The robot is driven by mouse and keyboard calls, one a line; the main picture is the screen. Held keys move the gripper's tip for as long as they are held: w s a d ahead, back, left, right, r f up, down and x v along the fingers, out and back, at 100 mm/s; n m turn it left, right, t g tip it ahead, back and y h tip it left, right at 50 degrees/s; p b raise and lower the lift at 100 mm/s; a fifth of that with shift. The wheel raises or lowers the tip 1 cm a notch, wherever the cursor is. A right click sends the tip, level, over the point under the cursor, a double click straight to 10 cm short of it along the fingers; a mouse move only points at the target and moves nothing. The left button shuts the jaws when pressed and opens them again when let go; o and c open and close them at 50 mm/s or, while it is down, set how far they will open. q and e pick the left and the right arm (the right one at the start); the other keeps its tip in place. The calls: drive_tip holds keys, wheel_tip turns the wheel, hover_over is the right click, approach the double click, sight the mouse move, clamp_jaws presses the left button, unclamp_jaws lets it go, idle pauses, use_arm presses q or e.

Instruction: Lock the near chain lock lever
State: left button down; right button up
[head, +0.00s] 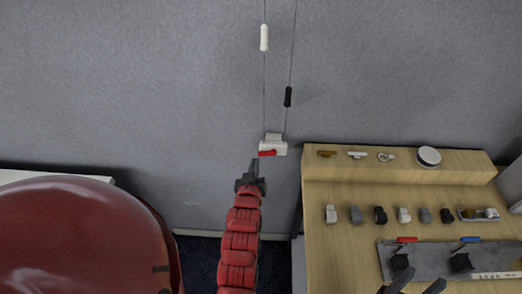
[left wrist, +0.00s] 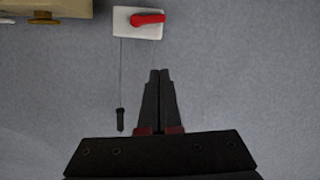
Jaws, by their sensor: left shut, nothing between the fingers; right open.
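A white chain lock box (head: 274,146) is on the grey wall, with a red lever (head: 267,153) on its front. The left wrist view also shows the white box (left wrist: 128,29) and the lever (left wrist: 149,19), lying roughly sideways across the box. Two thin cords run from the box, one with a white pull (head: 264,38), the other with a black pull (head: 288,96). My left gripper (head: 254,163) is shut and empty, just below and left of the lever, with a gap in the left wrist view. My right gripper (head: 424,279) is open at the bottom right edge, away from the lock.
A wooden board (head: 345,232) at right carries small switches, latches and a round white knob (head: 429,156). A grey plate (head: 430,247) on it has a red lever (head: 407,239) and a blue lever (head: 470,239). The wall left of the lock is clear.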

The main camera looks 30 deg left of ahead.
use_arm(q)
drive_tip(key=b, duration=0.3)
approach(262, 148)
drive_tip(key=w+a+r, duration=0.2)
drive_tip(key=w+a, duration=0.1)
drive_tip(key=w, duration=0.3)
drive_tip(key=f, duration=0.2)
drive_tip(key=shift+s+d+f, duration=0.1)
drive_tip(key=shift+s+f, duration=0.15)
drive_tip(key=shift+f, duration=0.05)
drive_tip(key=shift+d+f, duration=0.15)
drive_tip(key=shift+f, duration=0.4)
